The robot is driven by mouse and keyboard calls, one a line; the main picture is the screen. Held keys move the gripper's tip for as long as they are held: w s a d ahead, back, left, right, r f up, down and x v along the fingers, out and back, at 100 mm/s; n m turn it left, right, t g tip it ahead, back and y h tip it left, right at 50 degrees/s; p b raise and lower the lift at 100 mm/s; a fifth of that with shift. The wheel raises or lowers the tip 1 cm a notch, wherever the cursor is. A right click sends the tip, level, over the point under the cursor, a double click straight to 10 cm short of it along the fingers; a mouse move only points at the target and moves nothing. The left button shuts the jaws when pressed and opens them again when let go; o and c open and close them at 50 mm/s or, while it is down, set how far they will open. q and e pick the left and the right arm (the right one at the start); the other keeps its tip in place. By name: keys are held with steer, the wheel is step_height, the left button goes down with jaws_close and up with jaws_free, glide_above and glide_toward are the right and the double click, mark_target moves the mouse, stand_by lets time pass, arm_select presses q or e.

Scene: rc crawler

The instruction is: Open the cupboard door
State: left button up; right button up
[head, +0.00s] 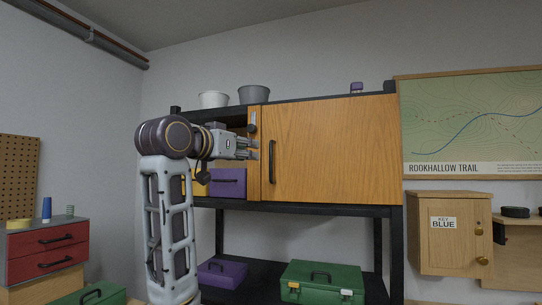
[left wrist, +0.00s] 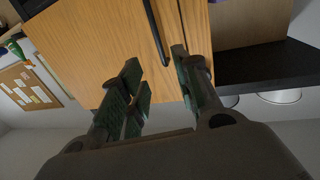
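The cupboard door (head: 330,150) is a large light-wood panel in the black shelf unit, and it looks shut. Its upright black bar handle (head: 271,162) is near its left edge. My left gripper (head: 254,148) is just left of the handle, in front of the narrow wooden strip at the door's edge. In the left wrist view, the fingers (left wrist: 155,65) are apart and empty. The handle (left wrist: 155,30) shows beyond the fingertips, its near end appearing between them; I cannot tell whether they touch it. My right gripper is not in view.
Left of the door is an open bay with a purple case (head: 228,182). Two buckets (head: 254,95) stand on top. A green toolbox (head: 322,282) sits on the lower shelf. A small key cabinet (head: 450,245) hangs at right. The space before the door's right side looks clear.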

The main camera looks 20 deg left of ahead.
arm_select(q)
steer(key=shift+w, duration=0.15)
glide_toward(268, 154)
steer(key=w+d, duration=0.4)
steer(key=shift+w+f+p, duration=0.15)
steer(key=shift+w+p, duration=0.1)
steer(key=shift+p, duration=0.05)
steer(key=shift+x, duration=0.9)
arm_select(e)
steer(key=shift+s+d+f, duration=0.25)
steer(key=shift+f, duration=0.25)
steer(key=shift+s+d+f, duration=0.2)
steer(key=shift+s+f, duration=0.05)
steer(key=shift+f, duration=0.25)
arm_select(q)
jaws_close()
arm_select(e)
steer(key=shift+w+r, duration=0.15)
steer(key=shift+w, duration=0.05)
